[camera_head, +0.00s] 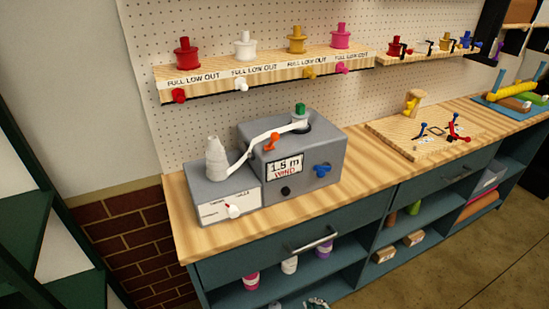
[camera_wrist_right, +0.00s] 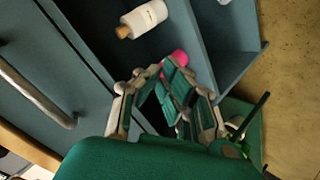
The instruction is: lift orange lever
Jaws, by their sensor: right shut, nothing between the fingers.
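A white ribbon runs over the machine from a white spool (camera_head: 216,160) to a green-topped post (camera_head: 299,112). My right gripper (camera_head: 316,303) shows only as a small part at the bottom edge of the head view, below the counter and far from the lever. In the right wrist view its fingers (camera_wrist_right: 178,88) are shut and empty, in front of the shelves. My left gripper is not in view.
A drawer handle (camera_head: 315,241) sticks out below the counter. A white bottle (camera_wrist_right: 146,18) lies near the fingers in the wrist view.

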